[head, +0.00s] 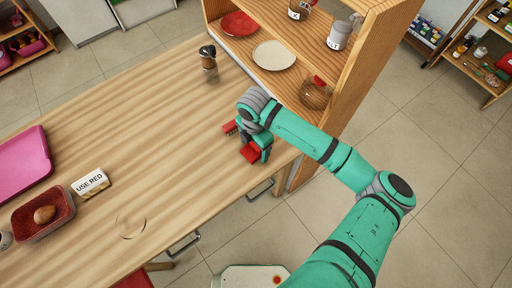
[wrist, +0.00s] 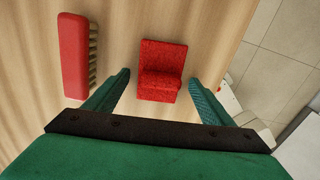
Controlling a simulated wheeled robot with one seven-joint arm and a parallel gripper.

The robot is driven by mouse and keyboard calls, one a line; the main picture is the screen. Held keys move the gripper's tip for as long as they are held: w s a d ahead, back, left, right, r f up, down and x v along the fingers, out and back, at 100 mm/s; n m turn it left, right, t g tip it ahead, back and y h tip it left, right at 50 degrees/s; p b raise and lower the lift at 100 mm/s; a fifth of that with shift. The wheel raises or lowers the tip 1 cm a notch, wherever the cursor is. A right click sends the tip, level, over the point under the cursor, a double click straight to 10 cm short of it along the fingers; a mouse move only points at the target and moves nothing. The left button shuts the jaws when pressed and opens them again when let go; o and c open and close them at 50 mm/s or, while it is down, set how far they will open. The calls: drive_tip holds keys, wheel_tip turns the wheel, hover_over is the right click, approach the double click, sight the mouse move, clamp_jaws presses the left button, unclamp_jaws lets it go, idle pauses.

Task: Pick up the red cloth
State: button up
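The red cloth (wrist: 162,68) lies folded on the wooden table, near its edge. In the wrist view it sits between and just ahead of the two green fingers of my gripper (wrist: 160,88), with clear gaps at both sides. My gripper is open and empty. In the head view the cloth (head: 250,154) shows beside my gripper (head: 257,150), which points down over the table's right end. The wrist and fingers hide part of that area.
A red brush (wrist: 74,55) lies left of my gripper. A pepper mill (head: 208,58) stands behind. A wooden shelf (head: 350,75) rises at the right. A sign reading "USE RED" (head: 90,183), a red tray (head: 42,236) and a pink tray (head: 22,160) are at left. The table's middle is clear.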

sight(254, 145)
drive_tip(key=c, duration=1)
drive_tip(key=shift+r, duration=0.5)
wheel_tip(254, 145, up, 2)
drive_tip(key=shift+r, duration=0.15)
drive_tip(key=s+d+r, duration=0.1)
drive_tip(key=s+r, duration=0.2)
drive_tip(key=s, duration=0.1)
drive_tip(key=s+d+r, duration=0.1)
drive_tip(key=s+r, duration=0.2)
drive_tip(key=s, duration=0.2)
drive_tip(key=s+d+r, duration=0.1)
drive_tip(key=s+r, duration=0.2)
drive_tip(key=s, duration=0.1)
drive_tip(key=shift+s+d+r, duration=0.25)
drive_tip(key=shift+s+r, duration=0.05)
drive_tip(key=shift+r, duration=0.05)
